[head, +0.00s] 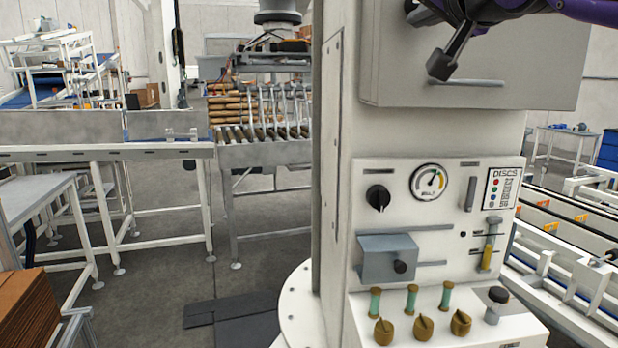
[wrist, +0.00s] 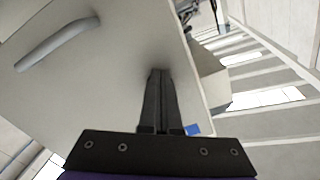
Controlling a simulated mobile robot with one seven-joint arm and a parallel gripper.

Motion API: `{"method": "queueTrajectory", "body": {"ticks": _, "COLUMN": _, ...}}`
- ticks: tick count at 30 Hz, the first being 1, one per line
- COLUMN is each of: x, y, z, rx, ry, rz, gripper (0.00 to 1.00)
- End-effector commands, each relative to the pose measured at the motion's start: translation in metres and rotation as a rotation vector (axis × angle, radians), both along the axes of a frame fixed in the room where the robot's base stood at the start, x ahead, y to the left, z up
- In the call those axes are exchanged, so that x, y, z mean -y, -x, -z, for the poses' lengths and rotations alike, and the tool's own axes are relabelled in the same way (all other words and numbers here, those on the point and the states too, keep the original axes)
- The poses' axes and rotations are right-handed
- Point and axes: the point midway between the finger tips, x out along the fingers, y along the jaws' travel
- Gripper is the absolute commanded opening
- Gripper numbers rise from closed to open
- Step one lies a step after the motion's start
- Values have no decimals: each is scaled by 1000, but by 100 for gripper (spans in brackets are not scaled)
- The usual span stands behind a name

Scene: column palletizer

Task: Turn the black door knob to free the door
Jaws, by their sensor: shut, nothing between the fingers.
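A small black round knob (head: 400,267) sits on a grey-blue door (head: 375,257) low on the white column's panel. The door looks shut flat against the panel, and the knob is in plain sight. My gripper (head: 438,68) is high up at the upper right, in front of the big grey box, well above and apart from the knob. Its black fingers are together and empty. In the wrist view the closed fingers (wrist: 160,75) point along a pale surface. The knob does not show there.
The grey upper box (head: 545,70) juts out over the panel and carries a bar handle (head: 467,83). A black dial knob (head: 378,197), a gauge (head: 429,182) and a yellow-handled lever (head: 488,250) share the panel. Several brass knobs (head: 423,328) stand below. Conveyors (head: 560,225) run at right.

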Motion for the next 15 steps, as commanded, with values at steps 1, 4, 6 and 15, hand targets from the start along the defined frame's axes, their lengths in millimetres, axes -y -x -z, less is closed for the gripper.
{"method": "queueTrajectory", "body": {"ticks": 1, "x": 2, "y": 2, "z": -4, "rx": 12, "ry": -2, "rz": 3, "gripper": 0}}
{"method": "queueTrajectory", "body": {"ticks": 4, "x": 1, "y": 2, "z": 0, "rx": 12, "ry": -2, "rz": 3, "gripper": 0}}
{"method": "queueTrajectory", "body": {"ticks": 6, "x": -1, "y": 2, "z": 2, "rx": 11, "ry": -3, "rz": 2, "gripper": 0}}
{"method": "queueTrajectory", "body": {"ticks": 15, "x": -1, "y": 17, "z": 6, "rx": 9, "ry": -2, "rz": 2, "gripper": 0}}
